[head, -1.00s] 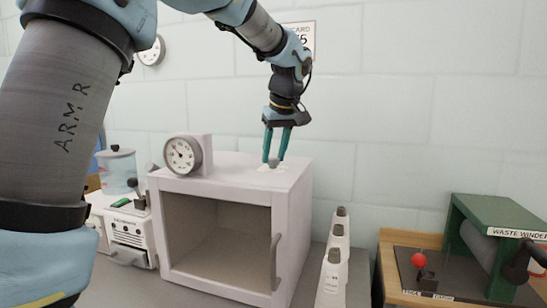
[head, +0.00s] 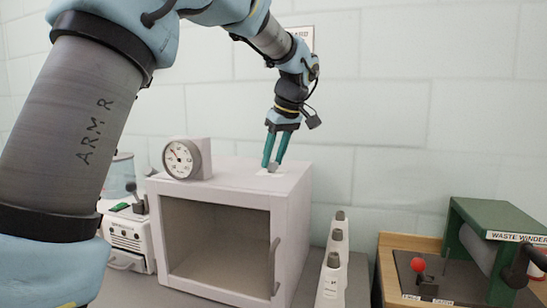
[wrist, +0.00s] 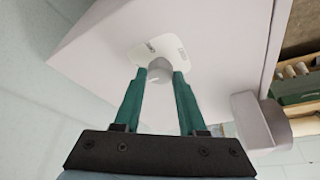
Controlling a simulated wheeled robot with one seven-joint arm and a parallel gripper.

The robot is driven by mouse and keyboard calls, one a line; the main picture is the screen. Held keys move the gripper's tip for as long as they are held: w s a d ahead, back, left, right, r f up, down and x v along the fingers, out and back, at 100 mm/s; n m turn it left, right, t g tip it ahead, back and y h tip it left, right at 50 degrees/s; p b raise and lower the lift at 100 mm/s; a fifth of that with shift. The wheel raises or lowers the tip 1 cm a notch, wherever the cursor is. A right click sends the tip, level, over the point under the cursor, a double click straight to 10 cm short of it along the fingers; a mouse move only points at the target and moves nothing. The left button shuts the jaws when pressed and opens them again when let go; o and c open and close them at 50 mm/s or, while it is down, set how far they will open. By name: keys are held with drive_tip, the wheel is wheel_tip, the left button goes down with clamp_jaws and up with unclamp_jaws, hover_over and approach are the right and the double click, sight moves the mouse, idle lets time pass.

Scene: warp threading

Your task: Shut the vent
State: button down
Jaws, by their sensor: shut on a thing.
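The vent knob (head: 273,167) is a small grey knob on a white label plate on top of the white cabinet (head: 240,187). In the wrist view the knob (wrist: 159,69) sits between my fingertips, with the label plate (wrist: 185,45) around it. My gripper (head: 272,164) comes down from above with its two teal fingers shut on the knob. In the wrist view the gripper (wrist: 160,75) has a fingertip on each side of the knob. The print on the plate is too small to read.
A round dial gauge (head: 182,159) stands on the cabinet top, left of the knob. A green waste winder (head: 490,235) is at far right, a small white machine (head: 127,232) at left.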

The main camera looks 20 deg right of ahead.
drive_tip(key=shift+c, duration=2.4)
unclamp_jaws()
drive_tip(key=shift+r, duration=0.1)
drive_tip(key=b+v, duration=0.1)
drive_tip(key=v, duration=0.9)
drive_tip(key=shift+r, duration=0.3)
drive_tip(key=shift+s, duration=0.2)
